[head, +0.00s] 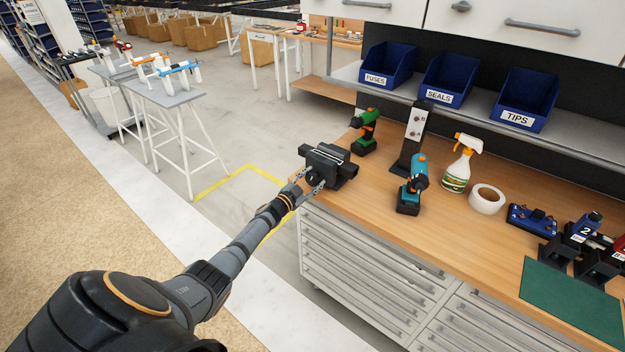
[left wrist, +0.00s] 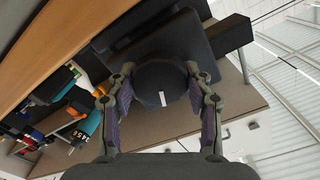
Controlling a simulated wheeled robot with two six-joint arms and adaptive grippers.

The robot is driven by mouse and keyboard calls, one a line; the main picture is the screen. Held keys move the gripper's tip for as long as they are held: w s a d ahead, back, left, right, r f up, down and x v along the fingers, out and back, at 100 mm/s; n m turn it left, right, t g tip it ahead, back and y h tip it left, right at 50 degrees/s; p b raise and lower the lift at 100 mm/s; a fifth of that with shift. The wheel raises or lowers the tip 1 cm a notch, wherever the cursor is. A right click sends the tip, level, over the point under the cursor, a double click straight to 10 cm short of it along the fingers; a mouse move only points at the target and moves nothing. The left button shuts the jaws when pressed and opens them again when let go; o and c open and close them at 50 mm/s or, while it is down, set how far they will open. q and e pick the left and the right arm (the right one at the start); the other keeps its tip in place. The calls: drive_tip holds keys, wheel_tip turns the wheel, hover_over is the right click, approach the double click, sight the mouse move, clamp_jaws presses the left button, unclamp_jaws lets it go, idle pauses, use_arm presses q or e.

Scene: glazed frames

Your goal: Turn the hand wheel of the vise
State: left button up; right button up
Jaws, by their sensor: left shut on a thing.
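The black vise (head: 330,163) stands at the near left corner of the wooden workbench. Its dark round hand wheel (head: 312,178) faces my left arm. My left gripper (head: 311,186) is at the wheel, with one finger on each side of it. In the left wrist view the hand wheel (left wrist: 160,84) is a dark disc with a small white mark, between the two fingers of my left gripper (left wrist: 162,100). The gripper is shut on the wheel. The vise body (left wrist: 165,40) shows behind the wheel. My right gripper is in neither view.
A green drill (head: 366,133) stands behind the vise, and a teal drill (head: 412,185) stands to its right. A spray bottle (head: 458,165), a tape roll (head: 487,199) and a green mat (head: 571,303) are further right. Drawers (head: 370,262) are below the bench top.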

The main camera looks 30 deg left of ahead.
use_arm(q)
drive_tip(key=shift+f, duration=0.1)
drive_tip(key=o, duration=1.2)
drive_tip(key=s, duration=0.8)
drive_tip(key=s+a, duration=0.1)
drive_tip(key=s, duration=0.3)
